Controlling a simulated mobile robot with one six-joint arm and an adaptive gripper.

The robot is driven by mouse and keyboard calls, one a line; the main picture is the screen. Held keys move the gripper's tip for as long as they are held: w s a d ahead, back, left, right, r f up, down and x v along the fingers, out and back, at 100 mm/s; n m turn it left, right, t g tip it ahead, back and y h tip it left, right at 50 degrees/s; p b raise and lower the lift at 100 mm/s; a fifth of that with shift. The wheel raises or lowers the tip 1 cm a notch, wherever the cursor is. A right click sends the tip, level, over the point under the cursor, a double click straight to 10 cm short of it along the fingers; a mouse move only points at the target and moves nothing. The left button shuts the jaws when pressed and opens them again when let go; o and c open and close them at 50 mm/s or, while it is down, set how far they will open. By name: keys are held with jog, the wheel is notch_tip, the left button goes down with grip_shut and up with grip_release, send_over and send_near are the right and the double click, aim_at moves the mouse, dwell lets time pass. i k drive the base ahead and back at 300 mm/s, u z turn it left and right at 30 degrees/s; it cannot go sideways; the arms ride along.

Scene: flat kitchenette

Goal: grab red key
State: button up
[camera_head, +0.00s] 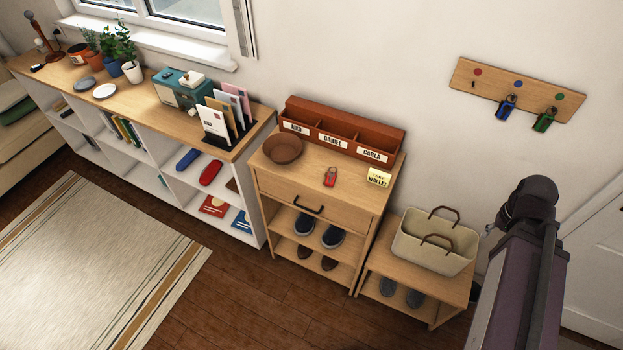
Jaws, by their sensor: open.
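A red key (330,177) with a small ring lies on the top of the wooden cabinet (322,197), in the middle near its front. It lies between a brown bowl and a yellow note. A wall key rack (516,87) at the upper right has red, blue and green dots. A blue key (507,107) and a green key (545,120) hang under their dots, and the hook under the red dot is bare. My arm stands at the right of the picture, but my gripper does not show in it.
A brown bowl (283,149), a sorter with name labels (338,139) and a yellow note (379,177) share the cabinet top. A cream basket (433,243) stands on the lower bench to the right. A long low shelf (150,108) runs left. Wooden floor lies in front.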

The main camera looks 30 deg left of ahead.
aim_at(330, 178)
jog(key=u, duration=1.25)
jog(key=k, duration=0.95)
jog(key=i, duration=0.75)
jog(key=u, duration=0.05)
